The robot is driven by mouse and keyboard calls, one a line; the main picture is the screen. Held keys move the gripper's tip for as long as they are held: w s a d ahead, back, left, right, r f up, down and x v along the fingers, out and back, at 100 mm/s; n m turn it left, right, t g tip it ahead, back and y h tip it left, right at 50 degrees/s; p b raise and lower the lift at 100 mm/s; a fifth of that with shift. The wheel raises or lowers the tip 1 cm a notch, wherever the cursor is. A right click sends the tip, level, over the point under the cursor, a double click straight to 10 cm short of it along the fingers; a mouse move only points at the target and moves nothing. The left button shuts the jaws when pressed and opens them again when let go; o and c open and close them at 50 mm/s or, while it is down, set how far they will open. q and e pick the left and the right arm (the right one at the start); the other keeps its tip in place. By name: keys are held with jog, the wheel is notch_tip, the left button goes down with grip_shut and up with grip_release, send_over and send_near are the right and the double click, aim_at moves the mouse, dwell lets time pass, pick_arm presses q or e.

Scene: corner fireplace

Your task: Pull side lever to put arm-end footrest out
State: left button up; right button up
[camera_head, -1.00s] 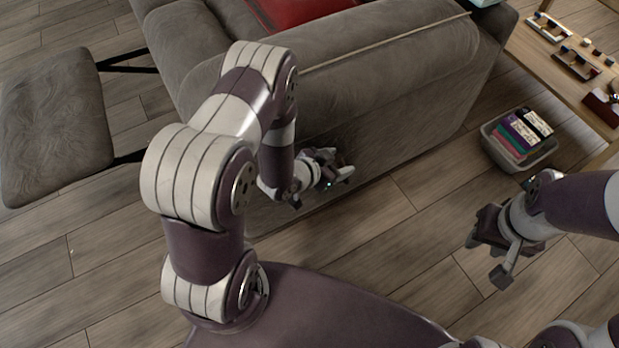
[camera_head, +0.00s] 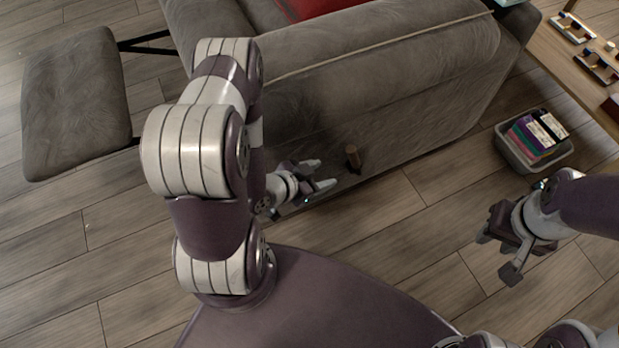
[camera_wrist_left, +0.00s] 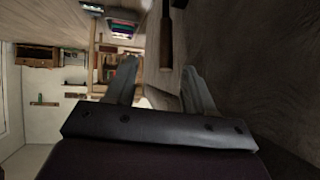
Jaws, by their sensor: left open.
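A short brown side lever (camera_head: 353,158) stands out low on the near side of the grey armchair or sofa (camera_head: 395,105). It also shows in the left wrist view (camera_wrist_left: 166,42), beyond the fingertips. My left gripper (camera_head: 320,173) is open and empty, left of the lever and apart from it. Its spread fingers show in the left wrist view (camera_wrist_left: 160,75). The grey footrest (camera_head: 75,105) is out at the left end, raised above the floor on black bars. My right gripper (camera_head: 495,256) looks open and empty, above the floor at the right.
A grey bin (camera_head: 537,168) with colourful folders stands on the floor at the right. A wooden table (camera_head: 572,82) with small items is at the upper right. A red cushion (camera_head: 308,8) lies on the seat. Wooden floor between seat and bin is clear.

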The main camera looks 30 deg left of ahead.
pick_arm(q)
jog(key=shift+s+a, duration=0.35)
jog(key=shift+s, duration=0.25)
jog(key=shift+s+a, duration=0.3)
jog(key=shift+s, duration=0.3)
jog(key=shift+p, duration=0.3)
